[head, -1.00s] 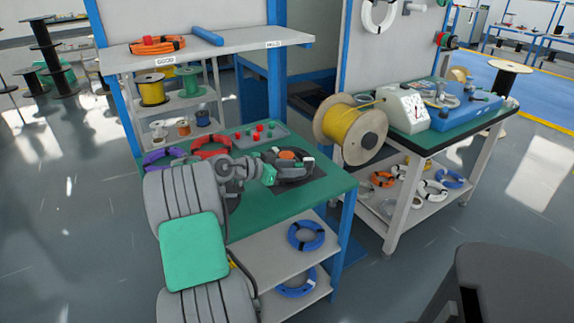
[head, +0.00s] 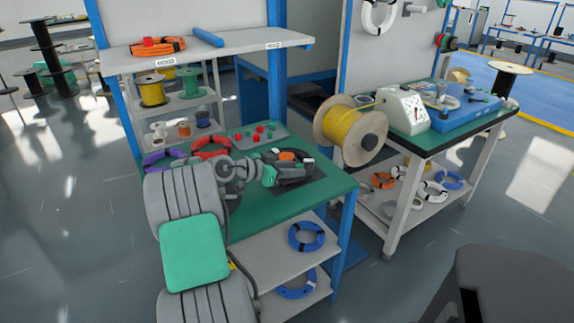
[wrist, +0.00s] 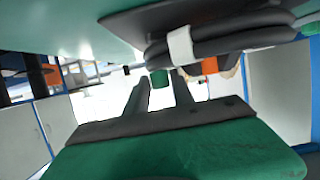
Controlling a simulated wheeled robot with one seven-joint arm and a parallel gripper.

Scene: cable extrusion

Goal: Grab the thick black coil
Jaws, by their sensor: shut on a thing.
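The thick black coil (head: 296,178) lies on a dark square mat on the green table in the head view. A white tie wraps it, and an orange piece shows near its middle. In the wrist view the black coil (wrist: 232,42) fills the upper right, with its white tie (wrist: 181,48) facing me. My gripper (head: 281,168) is at the coil's left side in the head view, shut on it. In the wrist view my gripper's two dark fingers (wrist: 160,82) reach up toward the coil. The exact contact is hidden by the coil and the fingers.
Behind the coil is a grey tray (head: 258,135) with red and green pieces. A red coil (head: 210,146) and a purple coil (head: 163,160) lie to the left. Blue coils (head: 306,237) rest on the shelves below. A yellow spool (head: 350,131) stands to the right.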

